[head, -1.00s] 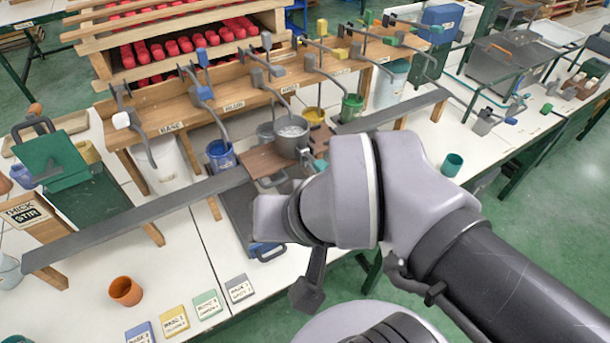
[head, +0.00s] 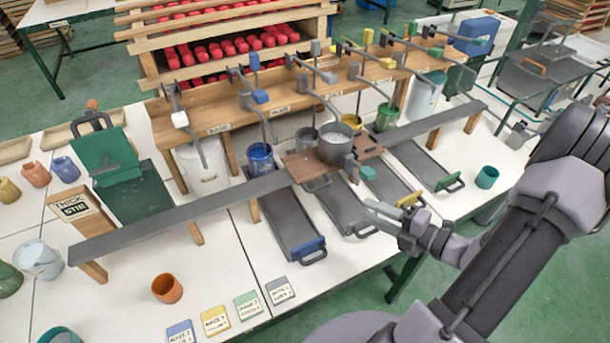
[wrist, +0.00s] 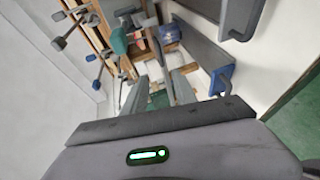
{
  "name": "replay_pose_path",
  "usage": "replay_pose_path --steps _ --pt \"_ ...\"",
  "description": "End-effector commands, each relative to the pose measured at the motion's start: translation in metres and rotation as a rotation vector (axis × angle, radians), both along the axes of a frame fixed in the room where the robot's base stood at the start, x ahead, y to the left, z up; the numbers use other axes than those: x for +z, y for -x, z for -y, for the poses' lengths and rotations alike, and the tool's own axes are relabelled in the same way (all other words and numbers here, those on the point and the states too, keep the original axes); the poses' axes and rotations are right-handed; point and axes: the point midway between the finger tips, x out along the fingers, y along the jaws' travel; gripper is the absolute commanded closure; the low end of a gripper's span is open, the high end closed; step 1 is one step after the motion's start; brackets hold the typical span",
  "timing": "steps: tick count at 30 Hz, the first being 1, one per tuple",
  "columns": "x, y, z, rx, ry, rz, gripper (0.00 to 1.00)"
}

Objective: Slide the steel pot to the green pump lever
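The steel pot (head: 335,150) stands upright on a brown board (head: 305,168) that lies across the long grey rail (head: 180,215). It is in front of the grey and yellow buckets. A teal knob (head: 367,172) sits at the board's front right. A lever with a green end (head: 435,52) is on the wooden shelf, to the right of the pot and above the green bucket (head: 387,117). My gripper (head: 369,212) is in front of and below the board, apart from the pot. In the wrist view its fingers (wrist: 160,92) are spread, with nothing held between them.
Grey trays with coloured handles, one blue (head: 308,250) and one yellow (head: 411,200), lie below the rail. An orange cup (head: 167,289) and colour cards (head: 215,319) are on the front left. A teal cup (head: 487,177) stands at the right. The rail right of the board looks clear.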

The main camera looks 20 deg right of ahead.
Motion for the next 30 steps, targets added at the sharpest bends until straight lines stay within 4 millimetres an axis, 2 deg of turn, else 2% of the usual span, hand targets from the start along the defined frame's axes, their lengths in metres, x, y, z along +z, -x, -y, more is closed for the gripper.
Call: replay_pose_path --steps 5,12,18,24,30 --pt "-0.012 -0.031 -0.016 0.005 -0.003 -0.001 0.67" --pt "-0.027 -0.097 -0.048 0.01 0.002 -0.001 0.67" --pt "-0.034 -0.136 -0.065 0.008 0.002 0.0 0.67" --pt "-0.035 -0.151 -0.072 0.004 0.002 -0.001 0.67" --pt "-0.035 -0.152 -0.072 0.004 0.002 -0.001 0.67"
